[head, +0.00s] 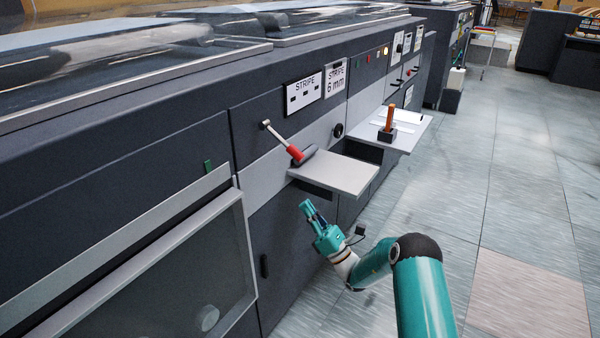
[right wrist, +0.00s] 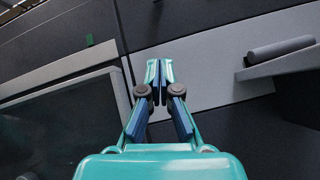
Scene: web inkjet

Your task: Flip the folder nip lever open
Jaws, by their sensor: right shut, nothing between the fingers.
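A lever with a red grip (head: 295,153) and a thin metal arm is mounted on the dark machine front, under the STRIPE label. Its arm slopes down to the right from a pivot at its upper left. I take this to be the folder nip lever. My right gripper (head: 306,206) is shut and empty, below the lever and apart from it, in front of the lower panel. In the right wrist view, the shut fingers (right wrist: 159,72) point at a light grey strip, and the red grip does not show. My left gripper is not in view.
A light grey shelf (head: 340,174) juts out just right of the lever, above my right gripper; a dark roller (right wrist: 282,48) lies along its edge. A second shelf (head: 412,134) holds an orange-handled tool (head: 389,120). A framed window (head: 165,280) is at left. The floor at right is clear.

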